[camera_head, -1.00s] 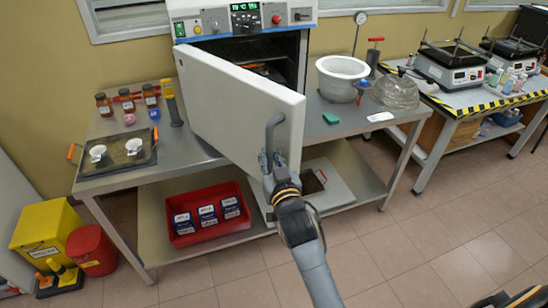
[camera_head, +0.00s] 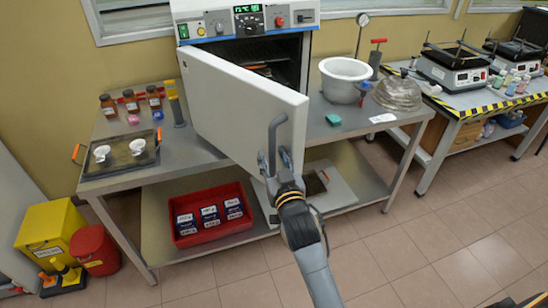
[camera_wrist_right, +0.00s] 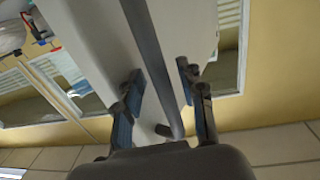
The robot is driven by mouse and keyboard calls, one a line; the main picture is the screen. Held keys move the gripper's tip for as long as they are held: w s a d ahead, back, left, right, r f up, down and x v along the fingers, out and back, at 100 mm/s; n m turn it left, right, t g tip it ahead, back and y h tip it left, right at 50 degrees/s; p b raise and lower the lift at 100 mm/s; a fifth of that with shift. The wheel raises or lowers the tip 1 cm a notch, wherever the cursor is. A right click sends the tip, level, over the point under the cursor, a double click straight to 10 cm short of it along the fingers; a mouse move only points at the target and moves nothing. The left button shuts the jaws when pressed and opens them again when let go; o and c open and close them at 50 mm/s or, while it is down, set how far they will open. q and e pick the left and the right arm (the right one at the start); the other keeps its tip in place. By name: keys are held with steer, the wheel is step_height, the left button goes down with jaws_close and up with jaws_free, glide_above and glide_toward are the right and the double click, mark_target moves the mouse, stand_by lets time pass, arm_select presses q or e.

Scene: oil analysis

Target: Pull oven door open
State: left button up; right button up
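The oven (camera_head: 245,24) stands on the steel table with its white door (camera_head: 240,108) swung wide open towards me, and part of the dark chamber (camera_head: 285,57) shows behind it. The grey bar handle (camera_head: 272,135) is on the door's outer face near its free edge. My right gripper (camera_head: 278,160) is at the handle's lower end. In the right wrist view, the handle (camera_wrist_right: 150,55) runs between the two spread fingers of the right gripper (camera_wrist_right: 160,86), with a gap visible on each side. My left gripper is out of view.
A white bowl (camera_head: 342,80) and a glass lid (camera_head: 398,93) stand right of the door. A black tray (camera_head: 120,167) and several brown bottles are on the left. A red bin (camera_head: 181,238) sits on the lower shelf. The floor in front is clear.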

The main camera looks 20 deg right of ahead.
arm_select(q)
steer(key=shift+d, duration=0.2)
arm_select(e)
steer(key=s, duration=0.7)
steer(key=shift+s+a, duration=0.15)
steer(key=shift+s, duration=0.15)
